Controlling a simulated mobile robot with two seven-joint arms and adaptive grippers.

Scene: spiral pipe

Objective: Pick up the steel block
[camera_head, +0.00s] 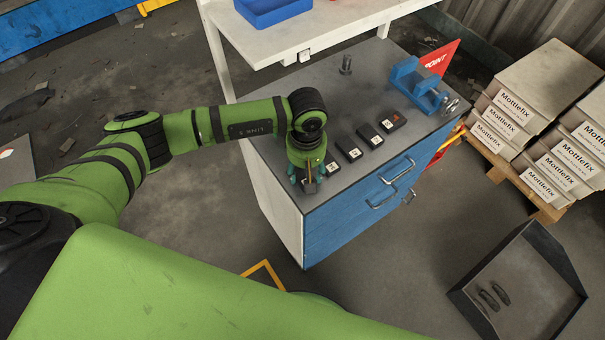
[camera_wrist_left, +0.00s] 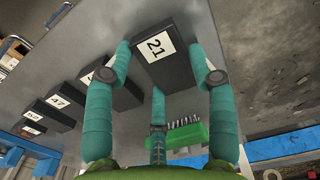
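A row of dark blocks with white number labels lies on the grey top of the blue cabinet. The one nearest my left gripper (camera_head: 308,182) is a dark block labelled 21 (camera_wrist_left: 165,58), seen in the left wrist view. The gripper's teal fingers (camera_wrist_left: 160,75) reach down around this block, one on each side and a third on its near side. Whether the fingertips press on it cannot be told. In the head view the gripper mostly hides this block. I cannot tell which block is the steel one. My right gripper is not in view.
Other labelled blocks (camera_head: 352,149) run to the right of the gripper. A blue vise (camera_head: 417,86) and a red sign (camera_head: 440,57) stand farther right. A white shelf (camera_head: 300,37) rises behind. Boxes on a pallet (camera_head: 545,208) and a dark tray (camera_head: 560,246) are on the floor.

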